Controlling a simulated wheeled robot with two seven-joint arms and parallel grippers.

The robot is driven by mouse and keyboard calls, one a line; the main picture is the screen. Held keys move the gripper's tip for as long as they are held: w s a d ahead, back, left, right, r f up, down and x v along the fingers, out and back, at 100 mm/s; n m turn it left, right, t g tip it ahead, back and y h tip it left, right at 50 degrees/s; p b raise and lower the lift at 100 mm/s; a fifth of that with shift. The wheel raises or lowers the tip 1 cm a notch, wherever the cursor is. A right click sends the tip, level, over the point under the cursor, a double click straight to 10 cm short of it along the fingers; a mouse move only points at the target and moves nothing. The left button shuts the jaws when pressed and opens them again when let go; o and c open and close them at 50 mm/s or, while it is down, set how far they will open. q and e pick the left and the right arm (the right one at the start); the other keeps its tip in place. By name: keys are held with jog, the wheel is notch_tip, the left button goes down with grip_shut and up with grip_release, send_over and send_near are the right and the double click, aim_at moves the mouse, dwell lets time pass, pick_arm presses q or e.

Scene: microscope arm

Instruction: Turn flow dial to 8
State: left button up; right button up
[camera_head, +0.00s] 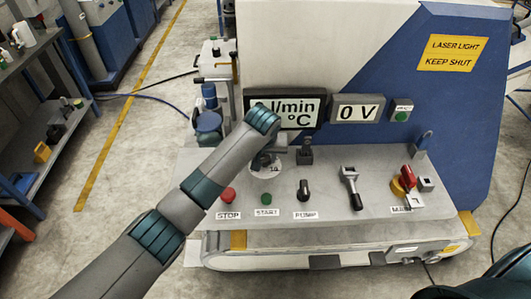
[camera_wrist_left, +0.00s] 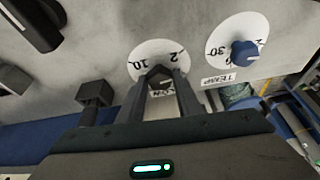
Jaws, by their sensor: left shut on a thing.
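The flow dial (camera_wrist_left: 150,50) is a white round scale plate with a dark knob at its middle, seen in the left wrist view with 10 and 2 legible. My left gripper (camera_wrist_left: 161,82) is shut on the dark knob, one finger on each side. In the head view the flow dial's white plate (camera_head: 264,172) shows partly beneath my left gripper, and my arm hides the rest. The display (camera_head: 300,122) above the panel shows "l/min" and "°C"; my arm covers its left part, so no flow number is readable. My right gripper is not in view.
A temp dial with a blue knob (camera_wrist_left: 244,54) sits close beside the flow dial. The panel also holds a red stop button (camera_head: 228,195), a green start button (camera_head: 266,199), a pump switch (camera_head: 304,190), a black-handled lever (camera_head: 350,185) and a red main switch (camera_head: 407,177).

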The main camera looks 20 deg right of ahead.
pick_arm(q)
jog(key=m, duration=0.2)
jog(key=m+h+p, duration=0.1)
jog(key=shift+w+a+r+m+g, duration=0.2)
jog(key=shift+m+g, duration=0.1)
jog(key=shift+m, duration=0.1)
jog(key=m+h, duration=0.1)
jog(key=m, duration=0.1)
jog(key=shift+w+f+m+g, duration=0.1)
jog(key=shift+m+g, duration=0.2)
jog(key=shift+g, duration=0.1)
jog(key=m+g, duration=0.1)
jog(key=m, duration=0.1)
jog(key=shift+w+a+f+m+h, duration=0.1)
jog(key=shift+m+h, duration=0.2)
jog(key=shift+m+g+b, duration=0.4)
jog(key=shift+m+b, duration=0.45)
jog(key=shift+m, duration=0.35)
jog(key=o, duration=1)
jog(key=shift+o, duration=0.2)
jog(key=shift+a+r, duration=0.1)
jog(key=shift+r, duration=0.1)
